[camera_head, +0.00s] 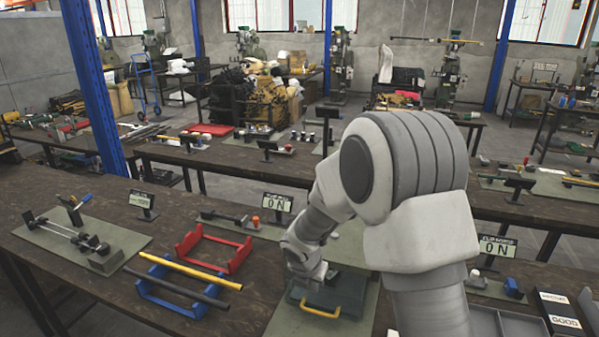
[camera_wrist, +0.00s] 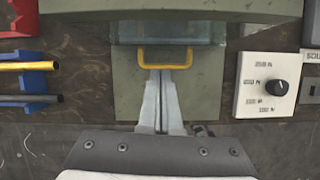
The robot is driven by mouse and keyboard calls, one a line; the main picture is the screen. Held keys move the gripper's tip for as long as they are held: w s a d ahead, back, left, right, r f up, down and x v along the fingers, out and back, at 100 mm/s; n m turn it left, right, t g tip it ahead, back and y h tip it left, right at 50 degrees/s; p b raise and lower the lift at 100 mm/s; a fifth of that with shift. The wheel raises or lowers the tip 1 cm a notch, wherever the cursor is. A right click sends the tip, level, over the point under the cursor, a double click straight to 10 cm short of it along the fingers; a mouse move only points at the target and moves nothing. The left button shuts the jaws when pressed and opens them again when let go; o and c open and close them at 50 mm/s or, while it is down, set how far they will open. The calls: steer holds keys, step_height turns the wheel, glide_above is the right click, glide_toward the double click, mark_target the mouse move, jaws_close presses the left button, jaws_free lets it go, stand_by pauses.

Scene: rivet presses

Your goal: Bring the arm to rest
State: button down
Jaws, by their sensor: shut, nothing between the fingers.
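My arm (camera_head: 410,170) rises from the bottom of the head view, bends at a large grey joint and reaches down to the left over the workbench. My gripper (camera_wrist: 160,76) shows in the wrist view with its two fingers together and nothing between them. The fingertips lie just below a yellow handle (camera_wrist: 165,66) in the picture; I cannot tell whether they touch it. In the head view the yellow handle (camera_head: 308,308) sits at the front of a dark green tray-like fixture (camera_head: 345,296). My forearm and wrist hide part of that fixture.
A red rack (camera_head: 235,262) and a blue rack (camera_head: 160,292) holding a yellow rod (camera_head: 190,271) and a black rod stand left of my gripper. A dial box (camera_wrist: 268,85) lies to its right. A blue post (camera_head: 95,90) rises behind.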

steer(key=s+d+r+m, duration=0.45)
steer(key=r+m, duration=0.25)
steer(key=r, duration=0.2)
steer(key=s+d+r+m, duration=0.4)
steer(key=s+r+m, duration=0.2)
steer(key=r+m, duration=0.25)
steer(key=s+r+m, duration=0.3)
steer(key=s+m, duration=0.4)
steer(key=s, duration=0.1)
steer(key=s+d+r+m+t+y, duration=0.1)
steer(key=s+r+m, duration=0.2)
steer(key=s+m, duration=0.5)
steer(key=shift+s+d+r+t+y, duration=0.2)
steer(key=shift+s+r+t+y, duration=0.1)
steer(key=shift+s, duration=0.45)
